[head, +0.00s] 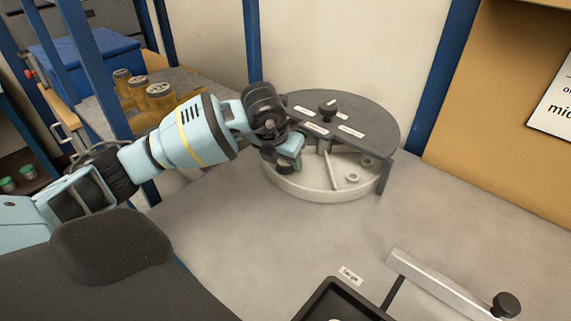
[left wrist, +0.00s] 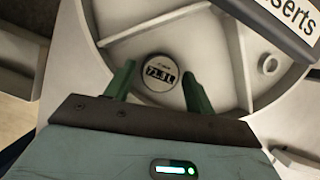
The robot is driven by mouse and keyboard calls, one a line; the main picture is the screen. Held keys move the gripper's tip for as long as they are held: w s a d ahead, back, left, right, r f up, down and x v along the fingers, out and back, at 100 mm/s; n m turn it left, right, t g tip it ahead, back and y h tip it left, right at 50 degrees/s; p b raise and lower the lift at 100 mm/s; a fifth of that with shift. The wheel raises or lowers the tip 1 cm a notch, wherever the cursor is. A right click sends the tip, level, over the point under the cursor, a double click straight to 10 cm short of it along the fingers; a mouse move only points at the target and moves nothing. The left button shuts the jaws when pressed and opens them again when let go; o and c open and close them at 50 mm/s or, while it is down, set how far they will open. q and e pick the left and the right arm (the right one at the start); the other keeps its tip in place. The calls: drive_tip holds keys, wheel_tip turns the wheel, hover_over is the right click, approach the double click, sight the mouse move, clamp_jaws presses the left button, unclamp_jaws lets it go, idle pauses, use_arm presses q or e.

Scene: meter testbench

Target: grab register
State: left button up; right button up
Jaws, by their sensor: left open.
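The register (left wrist: 161,73) is a small round disc with a white face and a dark number window, seen in the left wrist view. It lies in a compartment of the round light tray (head: 315,188). My left gripper (left wrist: 155,85) is open, with its green fingers on either side of the register; I cannot tell whether they touch it. In the head view my left gripper (head: 287,160) reaches into the open front part of the tray, and the register is hidden there. My right gripper is not in view.
A dark lid (head: 365,120) with a knob and labels covers the tray's back part, close to my left wrist. Brass meter bodies (head: 160,95) stand behind my arm. A black tray (head: 340,303) and a metal bar fixture (head: 440,285) are at the front right. The table between is clear.

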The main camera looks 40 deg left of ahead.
sight(284, 163)
use_arm(q)
drive_tip(key=c, duration=0.7)
drive_tip(key=shift+c, duration=0.3)
drive_tip(key=shift+r, duration=0.4)
drive_tip(key=shift+c, duration=1.2)
drive_tip(key=shift+r, duration=0.35)
wheel_tip(284, 163, up, 2)
drive_tip(key=shift+s+r, duration=0.1)
drive_tip(key=s+d, duration=0.2)
drive_tip(key=s, duration=0.5)
drive_tip(key=s+d+r+b, duration=0.1)
drive_tip(key=s+d, duration=0.1)
drive_tip(key=s, duration=0.6)
drive_tip(key=shift+d+r, duration=0.15)
drive_tip(key=shift+d, duration=0.25)
